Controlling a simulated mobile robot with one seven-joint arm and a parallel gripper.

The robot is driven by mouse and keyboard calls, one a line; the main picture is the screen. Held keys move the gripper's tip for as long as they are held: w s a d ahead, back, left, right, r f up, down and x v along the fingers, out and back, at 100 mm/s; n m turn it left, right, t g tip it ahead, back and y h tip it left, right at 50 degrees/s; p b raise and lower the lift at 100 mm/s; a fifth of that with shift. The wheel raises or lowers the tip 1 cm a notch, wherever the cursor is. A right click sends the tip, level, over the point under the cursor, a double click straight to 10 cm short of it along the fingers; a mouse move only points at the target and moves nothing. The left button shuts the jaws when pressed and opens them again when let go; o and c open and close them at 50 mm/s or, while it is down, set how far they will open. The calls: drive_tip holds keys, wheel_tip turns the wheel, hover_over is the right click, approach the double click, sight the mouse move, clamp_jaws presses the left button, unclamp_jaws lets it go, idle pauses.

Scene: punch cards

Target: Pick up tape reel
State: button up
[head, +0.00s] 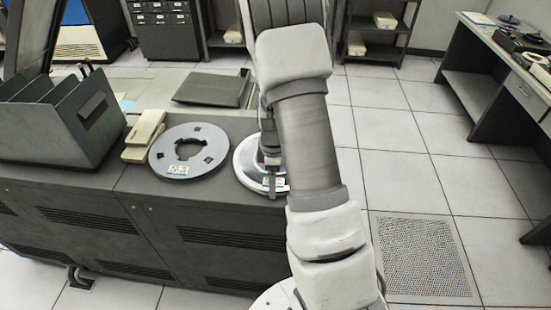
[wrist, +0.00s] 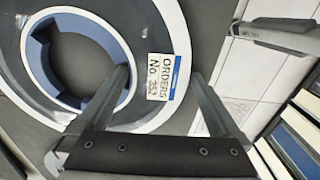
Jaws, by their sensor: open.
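A grey tape reel (head: 214,165) with a small label lies flat on the dark cabinet top. A second reel (head: 243,172), with a pale rim and blue parts, lies to its right, partly hidden by my arm. In the wrist view a reel (wrist: 205,44) shows large, with a blue hub ring and a label reading "ORDERS No 352". My gripper (wrist: 160,77) is open and empty, its two fingers pointing toward that reel near the label. In the head view my gripper (head: 270,150) is over the right-hand reel, mostly hidden by my arm. I cannot tell whether the fingers touch the reel.
A beige handset-like object (head: 145,132) and a dark slotted rack (head: 60,118) stand left of the reels. A dark flat case (head: 212,89) lies behind them. The cabinet top (head: 140,181) ends close to the right-hand reel. Tiled floor (head: 395,150) is open to the right.

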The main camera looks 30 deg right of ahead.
drive_tip(key=shift+w, duration=0.1)
clamp_jaws()
idle(0.4)
drive_tip(key=shift+r, duration=0.15)
drive_tip(key=shift+r, duration=0.9)
wheel_tip(320, 180, up, 2)
drive_tip(key=shift+r+b, duration=0.1)
drive_tip(key=shift+b, duration=0.3)
drive_tip(key=s+d+r+p, duration=0.1)
drive_tip(key=s+d+r, duration=0.3)
drive_tip(key=d+r, duration=0.7)
drive_tip(key=shift+r+p, duration=0.3)
drive_tip(key=shift+r, duration=0.1)
